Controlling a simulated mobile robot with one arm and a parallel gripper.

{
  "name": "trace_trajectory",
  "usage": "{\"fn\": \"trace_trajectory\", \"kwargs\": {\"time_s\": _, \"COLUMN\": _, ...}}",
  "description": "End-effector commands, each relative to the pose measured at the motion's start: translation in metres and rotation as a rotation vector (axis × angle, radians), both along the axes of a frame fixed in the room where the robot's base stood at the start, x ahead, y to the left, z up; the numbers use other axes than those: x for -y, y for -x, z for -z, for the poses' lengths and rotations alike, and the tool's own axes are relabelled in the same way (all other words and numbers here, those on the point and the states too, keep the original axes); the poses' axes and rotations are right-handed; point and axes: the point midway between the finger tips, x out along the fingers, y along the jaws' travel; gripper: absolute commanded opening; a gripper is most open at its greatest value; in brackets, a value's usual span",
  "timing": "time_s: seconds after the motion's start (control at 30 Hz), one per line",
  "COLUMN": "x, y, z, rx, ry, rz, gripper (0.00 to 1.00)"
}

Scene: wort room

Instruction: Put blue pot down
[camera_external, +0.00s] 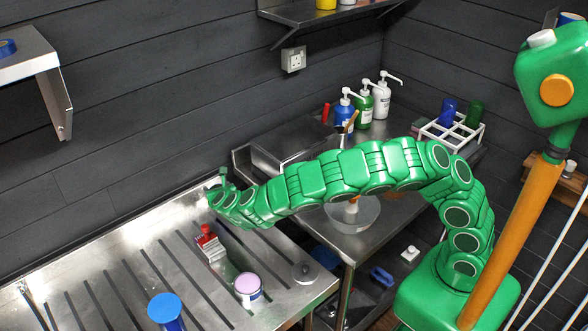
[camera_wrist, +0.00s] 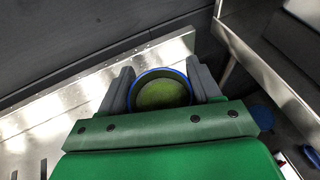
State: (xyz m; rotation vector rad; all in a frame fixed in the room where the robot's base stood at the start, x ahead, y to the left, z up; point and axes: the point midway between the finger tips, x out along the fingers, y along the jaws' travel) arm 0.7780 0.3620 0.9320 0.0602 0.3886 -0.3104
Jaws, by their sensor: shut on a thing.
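The blue pot (camera_wrist: 160,96), with a blue rim and a yellow-green inside, sits between the two dark fingers of my gripper (camera_wrist: 163,86) in the wrist view. The fingers are shut on it from both sides. In the external view my gripper (camera_external: 215,188) is at the far left end of the arm, over the back right part of the slatted steel counter (camera_external: 110,262), close to the dark wall. The pot is mostly hidden there by the gripper. I cannot tell whether its base touches the counter.
A glass bowl (camera_external: 353,215), pump bottles (camera_external: 364,106) and a white rack (camera_external: 450,134) are on the right-hand table. The counter's left part is clear.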

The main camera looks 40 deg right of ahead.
Motion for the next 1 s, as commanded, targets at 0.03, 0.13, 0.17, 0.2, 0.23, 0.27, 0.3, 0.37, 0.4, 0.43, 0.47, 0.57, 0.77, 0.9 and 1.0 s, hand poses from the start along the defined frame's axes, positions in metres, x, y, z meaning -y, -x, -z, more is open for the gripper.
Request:
{"fn": "trace_trajectory", "kwargs": {"time_s": 0.03, "x": -0.001, "y": -0.001, "z": 0.001, "rx": 0.000, "ry": -0.001, "rz": 0.000, "gripper": 0.28}}
{"fn": "trace_trajectory", "kwargs": {"time_s": 0.13, "x": -0.001, "y": -0.002, "z": 0.002, "rx": 0.000, "ry": -0.001, "rz": 0.000, "gripper": 0.28}}
{"fn": "trace_trajectory", "kwargs": {"time_s": 0.17, "x": -0.001, "y": -0.003, "z": 0.003, "rx": 0.000, "ry": -0.001, "rz": 0.000, "gripper": 0.28}}
{"fn": "trace_trajectory", "kwargs": {"time_s": 0.2, "x": -0.001, "y": -0.003, "z": 0.004, "rx": 0.000, "ry": -0.002, "rz": 0.001, "gripper": 0.28}}
{"fn": "trace_trajectory", "kwargs": {"time_s": 0.23, "x": -0.002, "y": -0.004, "z": 0.005, "rx": 0.000, "ry": -0.002, "rz": 0.001, "gripper": 0.28}}
{"fn": "trace_trajectory", "kwargs": {"time_s": 0.27, "x": -0.002, "y": -0.005, "z": 0.007, "rx": 0.000, "ry": -0.002, "rz": 0.001, "gripper": 0.28}}
{"fn": "trace_trajectory", "kwargs": {"time_s": 0.3, "x": -0.002, "y": -0.006, "z": 0.011, "rx": -0.002, "ry": -0.001, "rz": 0.000, "gripper": 0.28}}
{"fn": "trace_trajectory", "kwargs": {"time_s": 0.37, "x": -0.002, "y": -0.005, "z": 0.020, "rx": -0.004, "ry": -0.002, "rz": 0.000, "gripper": 0.28}}
{"fn": "trace_trajectory", "kwargs": {"time_s": 0.4, "x": -0.002, "y": -0.005, "z": 0.026, "rx": -0.004, "ry": 0.000, "rz": 0.000, "gripper": 0.28}}
{"fn": "trace_trajectory", "kwargs": {"time_s": 0.43, "x": -0.002, "y": -0.005, "z": 0.029, "rx": -0.004, "ry": -0.001, "rz": -0.001, "gripper": 0.28}}
{"fn": "trace_trajectory", "kwargs": {"time_s": 0.47, "x": -0.002, "y": -0.005, "z": 0.032, "rx": -0.004, "ry": -0.001, "rz": -0.001, "gripper": 0.28}}
{"fn": "trace_trajectory", "kwargs": {"time_s": 0.57, "x": -0.003, "y": -0.005, "z": 0.038, "rx": -0.002, "ry": -0.002, "rz": -0.001, "gripper": 0.28}}
{"fn": "trace_trajectory", "kwargs": {"time_s": 0.77, "x": -0.002, "y": -0.005, "z": 0.037, "rx": -0.001, "ry": -0.002, "rz": -0.001, "gripper": 0.28}}
{"fn": "trace_trajectory", "kwargs": {"time_s": 0.9, "x": -0.002, "y": -0.005, "z": 0.039, "rx": -0.002, "ry": -0.001, "rz": 0.000, "gripper": 0.28}}
{"fn": "trace_trajectory", "kwargs": {"time_s": 1.0, "x": -0.002, "y": -0.005, "z": 0.039, "rx": -0.002, "ry": -0.001, "rz": 0.000, "gripper": 0.72}}
